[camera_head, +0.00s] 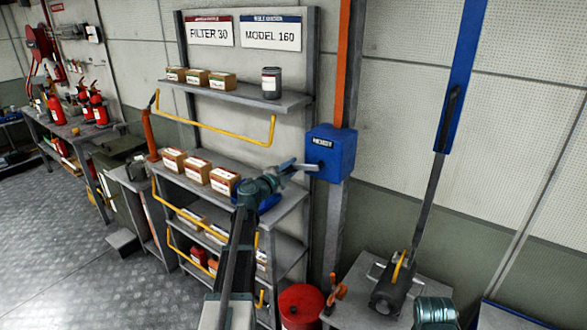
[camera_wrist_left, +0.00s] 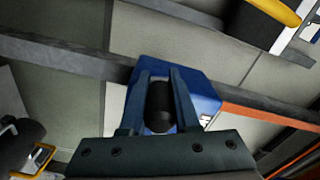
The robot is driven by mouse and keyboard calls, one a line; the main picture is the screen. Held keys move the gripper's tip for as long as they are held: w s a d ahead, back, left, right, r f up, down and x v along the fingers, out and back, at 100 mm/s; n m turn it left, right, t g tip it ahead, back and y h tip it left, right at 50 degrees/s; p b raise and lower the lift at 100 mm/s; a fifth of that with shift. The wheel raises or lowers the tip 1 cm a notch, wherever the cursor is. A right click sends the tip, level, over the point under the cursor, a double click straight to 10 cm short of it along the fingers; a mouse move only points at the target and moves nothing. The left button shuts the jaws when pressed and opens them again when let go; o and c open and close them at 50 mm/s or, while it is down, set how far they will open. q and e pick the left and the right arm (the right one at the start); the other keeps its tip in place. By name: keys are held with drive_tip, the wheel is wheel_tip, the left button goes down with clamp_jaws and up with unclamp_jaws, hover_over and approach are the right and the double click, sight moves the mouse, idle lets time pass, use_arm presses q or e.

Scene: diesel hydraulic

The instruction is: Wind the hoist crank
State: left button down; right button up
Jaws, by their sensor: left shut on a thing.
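The hoist box (camera_head: 330,153) is blue and is mounted on a post right of the shelf rack. It also shows behind the fingers in the left wrist view (camera_wrist_left: 203,97). My left gripper (camera_head: 303,167) reaches the left side of this box. In the left wrist view, my left gripper (camera_wrist_left: 159,100) is shut on a dark, rounded crank handle (camera_wrist_left: 159,108) that stands between its two fingers. The crank arm is not clear in the head view.
A shelf rack (camera_head: 290,100) with small boxes and yellow rails stands left of the post. A grey bench (camera_head: 357,278) with a dark winch-like cylinder (camera_head: 392,290) stands at the lower right. A red drum (camera_head: 301,305) sits below. The floor (camera_head: 60,245) at left is open.

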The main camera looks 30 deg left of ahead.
use_arm(q)
drive_tip(key=shift+a+r+m, duration=0.1)
drive_tip(key=shift+r+m, duration=0.1)
drive_tip(key=shift+m, duration=0.1)
drive_tip(key=shift+s, duration=0.1)
drive_tip(key=c, duration=1)
unclamp_jaws()
drive_tip(key=shift+c, duration=0.2)
drive_tip(key=o, duration=0.4)
drive_tip(key=shift+s+r, duration=0.15)
drive_tip(key=s, duration=0.4)
drive_tip(key=s+a, duration=0.1)
drive_tip(key=s, duration=0.8)
drive_tip(key=shift+s+a, duration=0.15)
drive_tip(key=shift+s, duration=0.15)
